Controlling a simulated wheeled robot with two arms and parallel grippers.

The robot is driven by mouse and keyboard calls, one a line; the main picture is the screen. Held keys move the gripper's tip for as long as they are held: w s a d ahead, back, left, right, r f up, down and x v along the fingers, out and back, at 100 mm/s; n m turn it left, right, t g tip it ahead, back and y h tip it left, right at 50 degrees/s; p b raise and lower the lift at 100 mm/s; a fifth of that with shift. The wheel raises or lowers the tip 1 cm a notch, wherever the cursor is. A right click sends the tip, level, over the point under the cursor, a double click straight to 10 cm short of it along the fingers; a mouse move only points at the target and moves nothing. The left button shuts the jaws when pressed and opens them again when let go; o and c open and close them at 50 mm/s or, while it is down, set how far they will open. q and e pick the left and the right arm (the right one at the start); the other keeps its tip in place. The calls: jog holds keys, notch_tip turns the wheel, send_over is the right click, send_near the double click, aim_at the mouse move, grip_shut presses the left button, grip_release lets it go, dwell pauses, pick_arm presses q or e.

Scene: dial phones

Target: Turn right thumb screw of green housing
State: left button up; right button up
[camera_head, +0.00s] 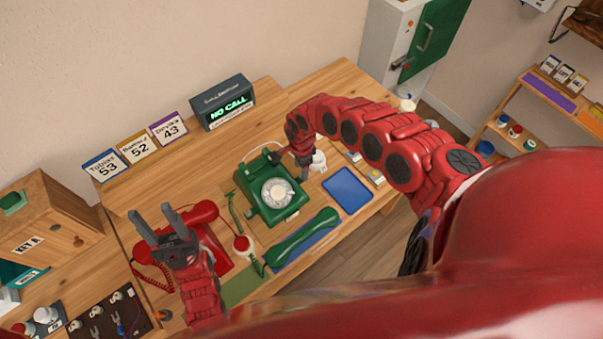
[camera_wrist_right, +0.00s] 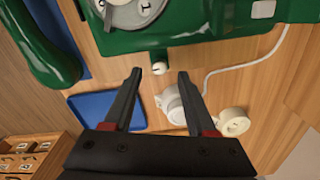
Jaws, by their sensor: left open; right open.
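The green housing of the dial phone (camera_head: 272,213) sits on the wooden desk, its grey dial facing up. In the right wrist view its green side (camera_wrist_right: 215,32) fills the top. A small white-ended thumb screw (camera_wrist_right: 160,68) sticks out of that side. My right gripper (camera_wrist_right: 158,78) is open, with the screw's end between its fingertips and not clasped. In the head view my right gripper (camera_head: 303,172) is at the housing's right side and hides the screw.
The green handset (camera_head: 302,238) lies in front of the housing. A blue tray (camera_head: 347,191) is at the right. A white round part (camera_wrist_right: 174,103) and a white coil (camera_wrist_right: 233,121) lie near my right fingers. The red phone (camera_head: 215,250) stands left. A display (camera_head: 223,103) stands behind.

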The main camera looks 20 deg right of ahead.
notch_tip(320, 180, down, 2)
jog(key=shift+w+a+f, duration=0.1)
jog(key=shift+f, duration=0.5)
grip_shut()
